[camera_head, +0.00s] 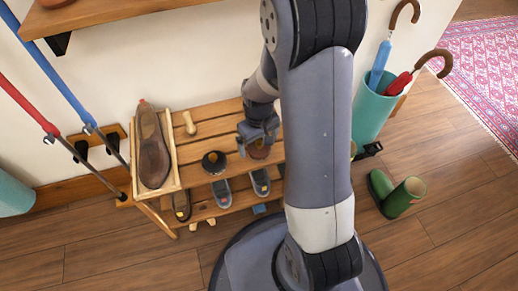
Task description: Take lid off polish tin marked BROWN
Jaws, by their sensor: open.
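Two small round tins stand on the top shelf of a slatted wooden shoe rack (205,117). One is a dark tin (213,162) near the front edge. The other is a brown-topped tin (259,151) to its right. No marking can be read on either at this size. My gripper (258,139) is open, pointing down at the brown-topped tin, with its fingers at or just above it. I cannot tell whether they touch it. My arm hides the right part of the rack.
A brown shoe (153,147) lies in a wooden tray at the rack's left. A pale wooden-handled item (190,123) lies behind the tins. Shoes sit on the lower shelf. A teal umbrella stand (372,112) and green boots (402,196) are at the right.

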